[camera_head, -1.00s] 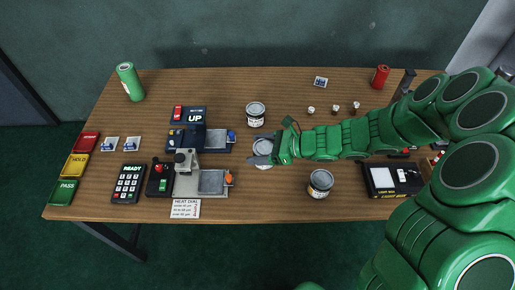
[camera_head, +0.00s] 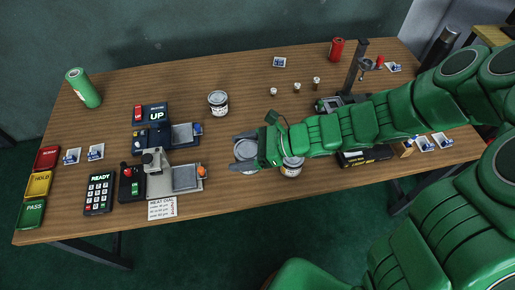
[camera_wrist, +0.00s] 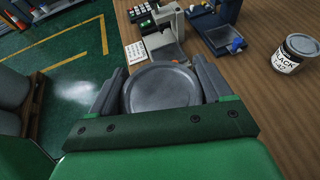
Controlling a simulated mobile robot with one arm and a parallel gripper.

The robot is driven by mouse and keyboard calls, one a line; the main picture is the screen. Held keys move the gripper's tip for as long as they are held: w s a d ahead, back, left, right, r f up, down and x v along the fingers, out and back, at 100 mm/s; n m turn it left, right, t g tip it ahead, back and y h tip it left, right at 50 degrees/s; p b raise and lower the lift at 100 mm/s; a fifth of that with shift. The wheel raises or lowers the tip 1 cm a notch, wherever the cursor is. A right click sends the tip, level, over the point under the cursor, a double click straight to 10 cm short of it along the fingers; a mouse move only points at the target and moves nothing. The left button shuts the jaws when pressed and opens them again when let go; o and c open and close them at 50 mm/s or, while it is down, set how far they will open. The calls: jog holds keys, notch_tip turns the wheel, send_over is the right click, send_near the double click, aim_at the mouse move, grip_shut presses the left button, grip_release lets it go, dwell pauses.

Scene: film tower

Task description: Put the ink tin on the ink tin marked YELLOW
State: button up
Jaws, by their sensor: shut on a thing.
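My gripper (camera_head: 243,152) is shut on a grey-lidded ink tin (camera_head: 246,149). In the wrist view the round lid (camera_wrist: 160,88) sits between the two fingers, and the tin's label is hidden. A second tin (camera_head: 291,168) stands just right of my gripper, partly covered by my arm; its label cannot be read, so I cannot tell if it is marked YELLOW. A third tin (camera_head: 218,104) stands farther back on the table; in the wrist view this tin (camera_wrist: 293,54) reads BLACK.
Left of my gripper are two devices with grey plates (camera_head: 186,178), (camera_head: 184,134) and a keypad marked READY (camera_head: 99,193). Coloured SCRAP, HOLD and PASS trays (camera_head: 39,184) line the left edge. A stand (camera_head: 357,72) rises behind my arm. Small vials (camera_head: 296,86) stand at the back.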

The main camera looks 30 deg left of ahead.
jog(key=w+d+r+m+t, duration=0.2)
jog(key=w+d, duration=0.6)
jog(key=w, duration=0.5)
jog(key=shift+y, duration=0.4)
jog(key=shift+s+a+f, duration=0.1)
jog(key=shift+f, duration=1.85)
jog(key=shift+s+a+f, duration=0.1)
jog(key=shift+f, duration=1.8)
jog(key=shift+f, duration=0.1)
jog(key=o, duration=1.4)
jog(key=shift+c, duration=0.2)
jog(key=v, duration=1.2)
